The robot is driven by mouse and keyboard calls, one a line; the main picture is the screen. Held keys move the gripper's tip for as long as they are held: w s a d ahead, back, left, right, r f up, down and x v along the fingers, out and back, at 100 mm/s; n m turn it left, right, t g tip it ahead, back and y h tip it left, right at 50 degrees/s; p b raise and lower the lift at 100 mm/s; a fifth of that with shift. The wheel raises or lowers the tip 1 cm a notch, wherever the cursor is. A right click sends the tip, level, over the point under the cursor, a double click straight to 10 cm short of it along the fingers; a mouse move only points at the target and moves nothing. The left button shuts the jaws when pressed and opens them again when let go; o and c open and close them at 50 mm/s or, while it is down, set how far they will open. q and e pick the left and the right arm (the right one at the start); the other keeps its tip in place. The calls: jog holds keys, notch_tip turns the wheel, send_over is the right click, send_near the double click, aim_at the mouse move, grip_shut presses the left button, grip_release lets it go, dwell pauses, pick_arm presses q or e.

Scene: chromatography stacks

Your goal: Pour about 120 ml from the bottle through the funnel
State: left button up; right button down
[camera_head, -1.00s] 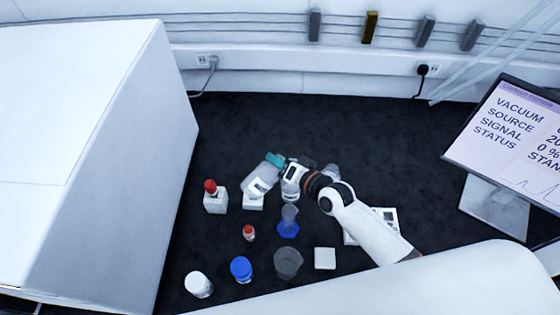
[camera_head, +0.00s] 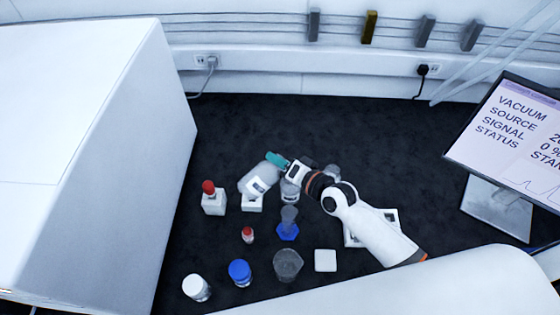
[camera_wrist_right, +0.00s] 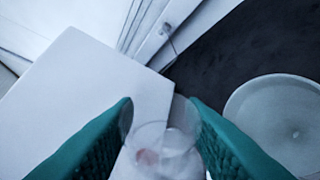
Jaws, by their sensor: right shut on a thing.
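My right gripper (camera_head: 279,161) reaches in from the right with teal fingertips. It is shut on a clear bottle (camera_head: 250,180) with a white label, held tilted above the bench. In the right wrist view the teal fingers (camera_wrist_right: 162,135) stand on either side of clear glass (camera_wrist_right: 160,148). A clear cylinder (camera_head: 289,216) with a blue foot stands below and right of the bottle in the head view. I cannot make out the funnel clearly. My left gripper is not in view.
A red-capped bottle on a white block (camera_head: 214,204) is left of the held bottle. Small capped bottles (camera_head: 240,270) and a beaker (camera_head: 288,264) stand in front. A large white box (camera_head: 95,150) fills the left; a monitor (camera_head: 510,140) is right. The dark bench behind is clear.

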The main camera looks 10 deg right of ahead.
jog(key=shift+d+f+m+y+b, duration=0.1)
jog(key=shift+f+m+y+b, duration=0.25)
jog(key=shift+b, duration=0.6)
jog(key=shift+w+m+b, duration=0.1)
jog(key=shift+m+b, duration=0.25)
jog(key=shift+b, duration=0.35)
jog(key=shift+d, duration=0.1)
jog(key=shift+b, duration=0.3)
jog(key=shift+f+m+y+b, duration=0.1)
jog(key=shift+m+y+b, duration=0.15)
jog(key=shift+m+b, duration=0.25)
jog(key=shift+d+b, duration=0.1)
jog(key=shift+b, duration=0.2)
